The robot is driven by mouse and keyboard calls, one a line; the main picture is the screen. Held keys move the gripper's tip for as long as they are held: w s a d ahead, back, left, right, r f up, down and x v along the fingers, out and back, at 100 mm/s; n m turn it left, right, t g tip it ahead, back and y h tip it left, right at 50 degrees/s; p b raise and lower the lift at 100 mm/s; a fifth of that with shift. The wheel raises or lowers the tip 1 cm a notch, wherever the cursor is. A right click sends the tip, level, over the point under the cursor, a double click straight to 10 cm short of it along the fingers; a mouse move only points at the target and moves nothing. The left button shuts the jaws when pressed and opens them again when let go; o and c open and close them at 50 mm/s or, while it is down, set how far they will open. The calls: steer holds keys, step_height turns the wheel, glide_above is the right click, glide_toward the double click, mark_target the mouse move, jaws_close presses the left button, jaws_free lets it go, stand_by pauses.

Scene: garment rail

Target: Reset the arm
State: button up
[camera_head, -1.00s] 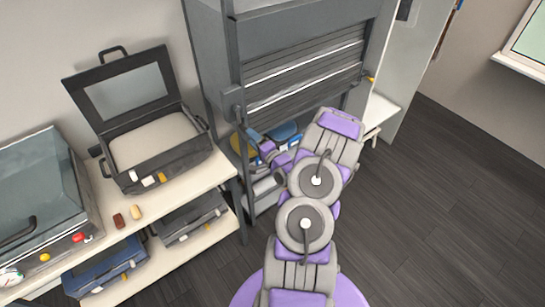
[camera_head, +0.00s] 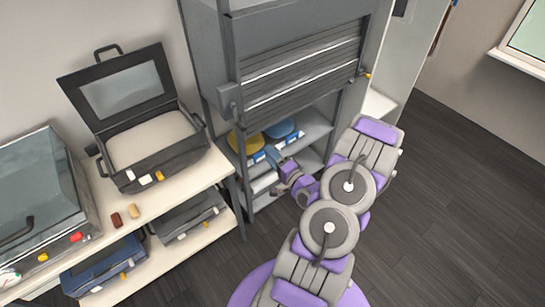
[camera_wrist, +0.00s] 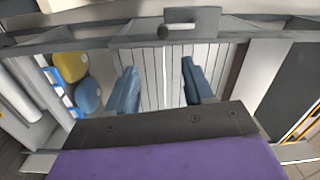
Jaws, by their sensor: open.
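My gripper (camera_head: 272,155) is in front of the lower shelves of the grey cabinet (camera_head: 290,24), with its blue fingers pointing toward it. In the wrist view my gripper (camera_wrist: 162,84) shows two blue fingers apart with nothing between them. My grey and purple arm is bent and extends to the right of the gripper, over the floor.
A yellow round item (camera_head: 246,142) and a blue round item (camera_head: 281,129) sit on the cabinet's shelf. Left, a bench (camera_head: 177,194) holds an open dark case (camera_head: 150,150) and a glass-lidded box (camera_head: 40,200). Dark floor (camera_head: 460,200) at right is clear.

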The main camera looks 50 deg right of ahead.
stand_by(0.6)
steer(key=w+a+n+g+y+b, duration=0.2)
steer(key=w+a+n+g+b, duration=0.2)
steer(key=w+a+n+g, duration=0.5)
steer(key=s+a+r+n+g+b, duration=0.2)
steer(key=s+a+r+n+g, duration=0.15)
steer(key=s+a, duration=0.45)
steer(key=s+a+r+n+g+b, duration=0.1)
steer(key=s+a+r+n+g, duration=0.3)
steer(key=a, duration=0.5)
steer(key=s+a+r+n+g+y+b, duration=0.1)
steer(key=s+a+r, duration=0.1)
steer(key=s+a, duration=0.4)
steer(key=s+a+r+n+g+y+b, duration=0.1)
steer(key=s+a+r+n+g, duration=0.1)
steer(key=s+a, duration=0.5)
steer(key=s, duration=0.3)
steer(key=shift+r, duration=0.25)
steer(key=shift+w, duration=0.1)
steer(key=shift+c, duration=0.8)
steer(key=shift+d, duration=0.15)
